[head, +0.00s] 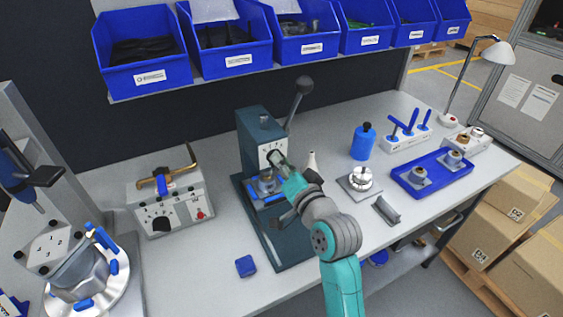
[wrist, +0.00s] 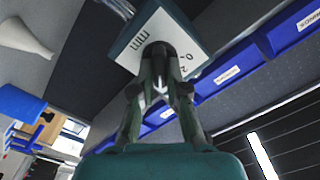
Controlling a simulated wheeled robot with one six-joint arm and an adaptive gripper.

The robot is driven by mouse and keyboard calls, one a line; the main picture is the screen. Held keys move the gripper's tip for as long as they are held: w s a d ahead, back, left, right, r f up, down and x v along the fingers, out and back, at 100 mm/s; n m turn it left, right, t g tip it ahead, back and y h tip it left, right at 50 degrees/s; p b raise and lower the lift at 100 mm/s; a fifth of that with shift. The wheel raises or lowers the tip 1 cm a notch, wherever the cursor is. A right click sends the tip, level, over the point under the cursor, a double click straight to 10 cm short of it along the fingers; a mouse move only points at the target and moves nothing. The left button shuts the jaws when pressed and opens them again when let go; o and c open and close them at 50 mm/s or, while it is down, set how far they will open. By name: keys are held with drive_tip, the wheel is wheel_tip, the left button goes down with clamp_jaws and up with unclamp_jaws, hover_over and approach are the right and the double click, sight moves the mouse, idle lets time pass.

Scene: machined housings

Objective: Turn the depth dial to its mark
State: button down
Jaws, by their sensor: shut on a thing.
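The depth dial (wrist: 159,50) is a dark knob on the white scale plate of the press head, seen in the wrist view. The plate (wrist: 139,39) carries tick lines and the figures 0 and 2. My gripper (wrist: 160,66) is shut on the dial, one finger on each side, and the fingers hide much of it. I cannot tell where the dial's pointer stands against its mark. In the head view the dark teal press (head: 254,124) stands mid-bench, and my gripper (head: 277,159) reaches its front plate and covers the dial there.
The press lever (head: 297,100) rises behind my gripper. A metal part (head: 266,184) sits below the press head. A switch box (head: 170,205) stands left, a blue bottle (head: 363,143) and blue tray (head: 407,181) right. Blue bins (head: 228,62) hang above.

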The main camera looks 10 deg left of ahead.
drive_tip(key=shift+n, duration=0.3)
drive_tip(key=n, duration=1.1)
drive_tip(key=shift+s+a, duration=0.15)
drive_tip(key=shift+a, duration=0.05)
idle(0.5)
drive_tip(key=c, duration=1.2)
unclamp_jaws()
drive_tip(key=v, duration=1.2)
